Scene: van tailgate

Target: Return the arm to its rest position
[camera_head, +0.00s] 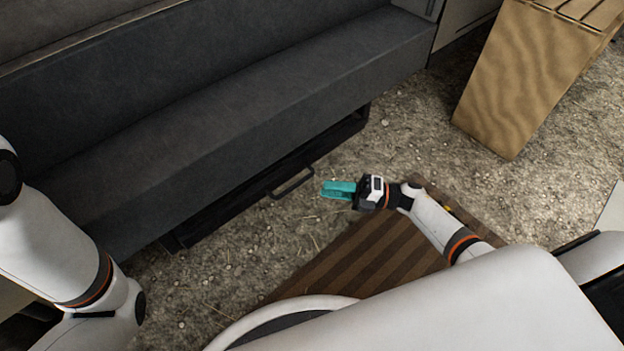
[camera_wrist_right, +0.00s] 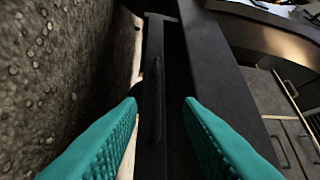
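My right gripper (camera_head: 338,189) has teal fingers and reaches low over the ground in front of the dark grey bench. In the right wrist view its two fingers (camera_wrist_right: 160,105) stand apart with nothing between them. Beyond them is the black drawer (camera_wrist_right: 153,85) under the bench, with its handle. In the head view the drawer handle (camera_head: 293,183) lies left of the fingertips, with a gap that looks small. My left arm (camera_head: 60,255) comes in at the left edge; its gripper is out of view.
The grey bench (camera_head: 230,115) runs across the upper left. A brown slatted mat (camera_head: 365,255) lies under my right arm. A wooden box-like piece (camera_head: 525,75) stands at the upper right. Gravelly ground (camera_head: 420,130) between bench and wooden piece is clear.

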